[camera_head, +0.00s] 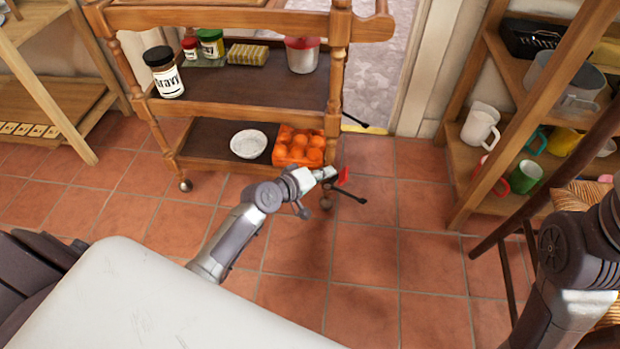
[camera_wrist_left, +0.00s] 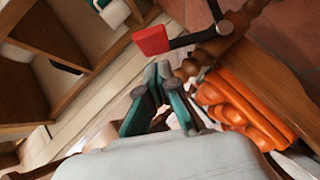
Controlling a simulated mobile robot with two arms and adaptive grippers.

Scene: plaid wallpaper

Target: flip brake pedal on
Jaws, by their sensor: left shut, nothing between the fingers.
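The brake pedal (camera_head: 343,177) is a small red piece by the cart's front right leg, just beyond my left fingertips in the head view. In the left wrist view the red pedal (camera_wrist_left: 151,40) sits on a black bar that joins a wooden leg. My left gripper (camera_head: 328,172) is shut and empty. Its fingertips (camera_wrist_left: 157,72) are together, a little below the red pedal in the wrist picture. I cannot tell whether they touch it. My right arm is at the right edge; its gripper is out of view.
The wooden cart (camera_head: 240,91) holds jars, a sponge and a tin on its middle shelf. A white bowl (camera_head: 248,144) and an orange egg tray (camera_head: 298,147) are on its bottom shelf. A mug shelf (camera_head: 515,95) stands at right. Tiled floor (camera_head: 400,260) is clear in front.

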